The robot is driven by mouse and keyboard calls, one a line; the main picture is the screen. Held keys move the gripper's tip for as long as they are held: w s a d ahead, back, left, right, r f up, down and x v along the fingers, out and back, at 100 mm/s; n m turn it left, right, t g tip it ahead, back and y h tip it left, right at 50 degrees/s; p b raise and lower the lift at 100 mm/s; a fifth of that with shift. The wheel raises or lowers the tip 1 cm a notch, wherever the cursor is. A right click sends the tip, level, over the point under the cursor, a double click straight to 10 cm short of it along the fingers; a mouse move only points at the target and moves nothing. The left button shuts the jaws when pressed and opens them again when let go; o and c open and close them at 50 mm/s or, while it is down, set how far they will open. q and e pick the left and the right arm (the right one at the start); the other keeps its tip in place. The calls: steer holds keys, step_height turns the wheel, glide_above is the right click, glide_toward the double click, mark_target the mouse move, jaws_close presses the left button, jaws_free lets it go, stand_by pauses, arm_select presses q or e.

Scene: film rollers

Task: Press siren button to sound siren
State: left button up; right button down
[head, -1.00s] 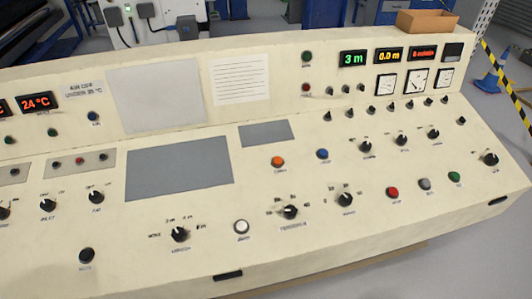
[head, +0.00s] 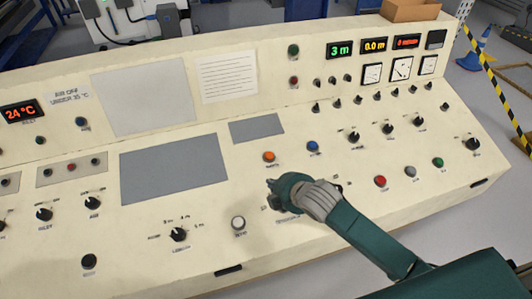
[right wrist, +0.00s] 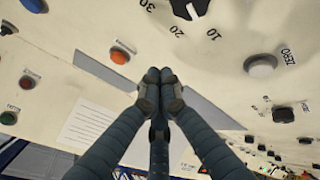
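The cream control panel (head: 110,220) carries several round push buttons, and I cannot make out which label reads siren. An orange button (head: 268,157), a blue button (head: 313,146) and a white button (head: 238,223) lie near my right gripper (head: 274,190). My right gripper is over the panel, below the orange button and up and right of the white one. In the right wrist view its fingers (right wrist: 161,76) are together and empty, between the orange button (right wrist: 122,52) and the white button (right wrist: 262,66). My left gripper is out of view.
My right arm hides a rotary knob and part of the panel. Red (head: 380,181), grey (head: 410,171) and green (head: 437,162) buttons stand to the right. Several knobs and lit displays (head: 340,50) are farther back. A brown box (head: 410,10) rests on top.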

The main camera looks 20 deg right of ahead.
steer(key=w+d+r+n+t, duration=0.2)
steer(key=w+r+n, duration=0.4)
steer(key=w, duration=0.5)
step_height(320, 180, up, 2)
steer(key=shift+w+d+r, duration=0.1)
steer(key=shift+w+d, duration=0.15)
steer(key=shift+d, duration=0.45)
steer(key=b, duration=0.8)
glide_above(271, 159)
steer(key=f, duration=0.7)
steer(key=shift+s, duration=0.3)
steer(key=shift+w+f, duration=0.25)
steer(key=shift+f, duration=0.6)
steer(key=shift+f, duration=0.15)
steer(key=shift+w+f, duration=0.1)
steer(key=shift+f, duration=0.15)
